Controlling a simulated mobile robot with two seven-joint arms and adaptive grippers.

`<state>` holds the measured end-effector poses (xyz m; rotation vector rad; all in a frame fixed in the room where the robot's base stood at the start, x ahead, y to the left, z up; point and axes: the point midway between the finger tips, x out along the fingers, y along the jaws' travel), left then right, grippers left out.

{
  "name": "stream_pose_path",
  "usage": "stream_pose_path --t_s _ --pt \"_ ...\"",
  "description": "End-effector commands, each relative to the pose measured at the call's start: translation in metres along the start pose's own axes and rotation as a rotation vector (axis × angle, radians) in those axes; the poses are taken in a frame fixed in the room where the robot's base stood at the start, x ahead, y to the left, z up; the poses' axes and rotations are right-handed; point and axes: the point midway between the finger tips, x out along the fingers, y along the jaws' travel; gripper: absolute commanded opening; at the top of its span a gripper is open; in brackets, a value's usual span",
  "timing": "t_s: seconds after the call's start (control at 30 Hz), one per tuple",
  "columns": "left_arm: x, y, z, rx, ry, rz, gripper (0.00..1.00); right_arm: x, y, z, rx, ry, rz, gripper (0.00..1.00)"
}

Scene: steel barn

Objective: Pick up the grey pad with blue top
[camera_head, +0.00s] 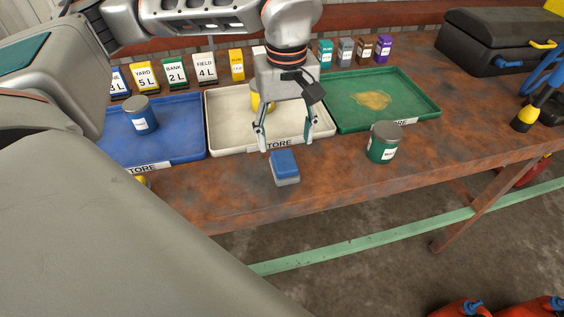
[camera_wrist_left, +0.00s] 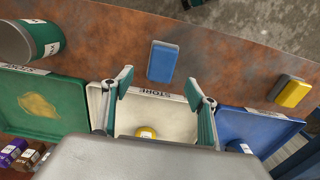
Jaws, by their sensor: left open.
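The grey pad with a blue top (camera_head: 285,167) lies on the rusty brown bench, just in front of the white tray. In the left wrist view the pad (camera_wrist_left: 162,62) lies beyond my fingertips, on bare bench. My left gripper (camera_head: 286,146) is open and empty, pointing down above the front of the white tray, with its fingers apart behind the pad. The left gripper's fingers (camera_wrist_left: 160,88) also show wide apart in the wrist view, and the pad is not between them. My right gripper is not in view.
A blue tray (camera_head: 185,143), a white tray (camera_head: 222,140) and a green tray (camera_head: 415,88) stand in a row. A green-labelled tin (camera_head: 384,142) stands right of the pad. A grey pad with yellow top (camera_wrist_left: 289,92) lies near the blue tray. A black case (camera_head: 490,45) sits back right.

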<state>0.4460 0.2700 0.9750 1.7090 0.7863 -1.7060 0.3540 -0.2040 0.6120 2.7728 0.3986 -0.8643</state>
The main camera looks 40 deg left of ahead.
Motion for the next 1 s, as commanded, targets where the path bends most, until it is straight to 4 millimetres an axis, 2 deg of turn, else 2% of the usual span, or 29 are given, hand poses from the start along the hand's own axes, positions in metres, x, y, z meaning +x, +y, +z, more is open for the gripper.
stream_pose_path --t_s 0.33,0.6,0.9,0.93,1.0 --pt "0.036 -0.003 0.002 0.001 -0.002 -0.005 0.58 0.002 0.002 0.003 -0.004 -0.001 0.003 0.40" --pt "0.072 -0.005 0.003 0.000 -0.003 -0.005 0.58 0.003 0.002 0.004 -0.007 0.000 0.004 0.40" --pt "0.077 -0.004 0.003 0.000 -0.001 -0.001 0.58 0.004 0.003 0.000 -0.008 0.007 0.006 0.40" --pt "0.077 -0.004 0.003 0.000 -0.001 -0.001 0.56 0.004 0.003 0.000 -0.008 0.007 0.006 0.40" --pt "0.077 -0.004 0.003 0.000 -0.001 -0.001 0.38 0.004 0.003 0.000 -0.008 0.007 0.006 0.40"
